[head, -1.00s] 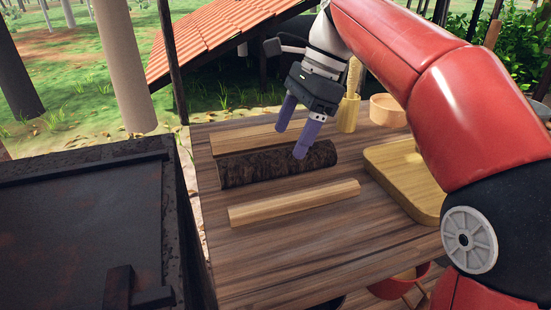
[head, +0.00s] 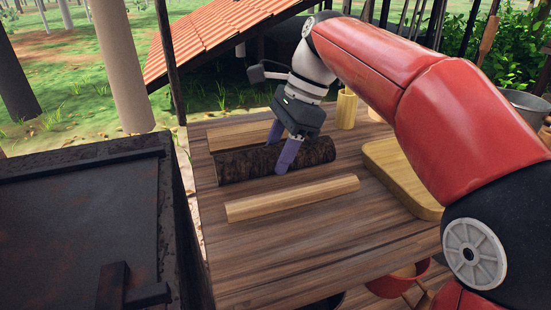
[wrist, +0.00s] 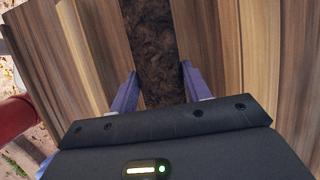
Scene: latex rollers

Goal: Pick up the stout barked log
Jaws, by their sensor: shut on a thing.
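The stout barked log (head: 232,166) is dark brown and rough. It lies on the wooden table between two pale split pieces. My gripper (head: 281,152) straddles the log right of its middle, with one purple finger on the far side and one on the near side. In the wrist view the log (wrist: 156,60) runs up between the two fingertips of my gripper (wrist: 160,82), which are shut on it. The log appears to rest on the table still; I see no clear gap under it.
A pale squared stick (head: 292,198) lies in front of the log, and a flat plank (head: 235,136) lies behind it. A wooden board (head: 395,178) is to the right, and a wooden cup (head: 346,108) stands behind. A dark metal box (head: 80,225) stands left of the table (head: 290,250).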

